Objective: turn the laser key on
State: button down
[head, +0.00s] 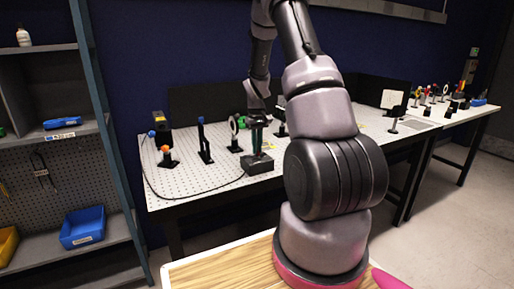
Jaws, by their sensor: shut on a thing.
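My gripper (258,145) is at the front edge of the perforated optical table, pointing down. It is shut at the top of a small black box (260,166), which has a black cable running off to the left. The laser key itself is too small and covered by the fingers to make out, so its turn angle cannot be told. The gripper's tips appear to meet the box's top where the key sits.
The optical table (190,186) bears several black-mounted optics, including a blue-topped post (203,140) and a round lens mount (235,133) close to my gripper's left. A shelf with a blue bin (83,228) stands at the left. A wooden surface (215,275) is in front.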

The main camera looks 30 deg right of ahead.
jog(key=m, duration=0.8)
jog(key=shift+m, duration=0.3)
jog(key=m, duration=0.4)
jog(key=shift+m, duration=2.3)
jog(key=c, duration=0.9)
grip_release()
jog(key=shift+c, duration=0.2)
notch_tip(320, 180, up, 11)
